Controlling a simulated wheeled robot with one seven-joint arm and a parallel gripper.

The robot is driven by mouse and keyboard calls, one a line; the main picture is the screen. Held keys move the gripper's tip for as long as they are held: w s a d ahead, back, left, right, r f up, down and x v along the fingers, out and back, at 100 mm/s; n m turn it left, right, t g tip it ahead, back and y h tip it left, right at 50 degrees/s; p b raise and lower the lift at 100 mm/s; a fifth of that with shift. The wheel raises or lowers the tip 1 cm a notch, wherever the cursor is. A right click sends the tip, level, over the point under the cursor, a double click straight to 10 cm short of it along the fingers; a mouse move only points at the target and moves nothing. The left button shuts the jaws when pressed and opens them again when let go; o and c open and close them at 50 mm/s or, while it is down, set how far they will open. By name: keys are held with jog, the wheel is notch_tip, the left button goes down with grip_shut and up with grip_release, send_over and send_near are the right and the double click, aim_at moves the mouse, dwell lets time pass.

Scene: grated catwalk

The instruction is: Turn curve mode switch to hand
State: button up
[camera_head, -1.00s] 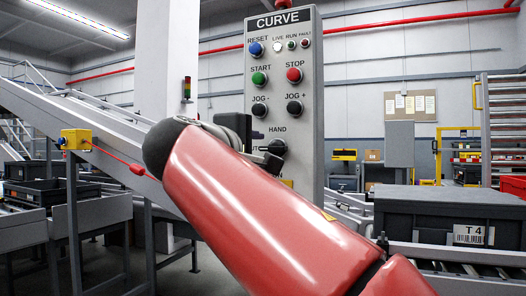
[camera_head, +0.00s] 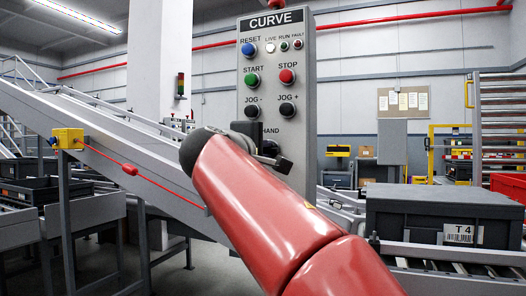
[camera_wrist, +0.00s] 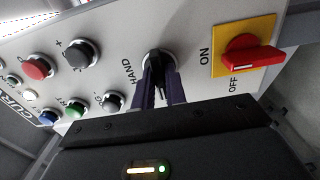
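The curve mode switch is a black rotary knob with a HAND label above it, low on the grey CURVE panel (camera_head: 305,100). The knob (camera_head: 283,164) shows just past my red arm in the head view. In the wrist view the knob (camera_wrist: 158,62) is at top centre, beside the HAND label. My gripper (camera_wrist: 160,80) reaches it, with one dark finger on each side of the knob's handle. I cannot tell whether the fingers press on it. The handle's exact pointing is hard to read, and the AUTO side is hidden by my gripper.
A red ON/OFF switch on a yellow plate (camera_wrist: 222,70) sits close below the knob. Above the knob are the JOG buttons (camera_head: 287,110), START (camera_head: 251,81) and STOP (camera_head: 287,76). A sloped conveyor (camera_head: 110,140) is left; a dark T4 crate (camera_head: 405,212) is right.

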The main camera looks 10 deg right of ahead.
grip_shut()
jog(key=shift+f+m, duration=0.1)
jog(key=shift+m, duration=0.2)
jog(key=m+b, duration=0.8)
jog(key=m, duration=0.9)
jog(key=shift+b, duration=0.3)
jog(key=shift+m, duration=0.3)
jog(key=o, duration=0.5)
grip_release()
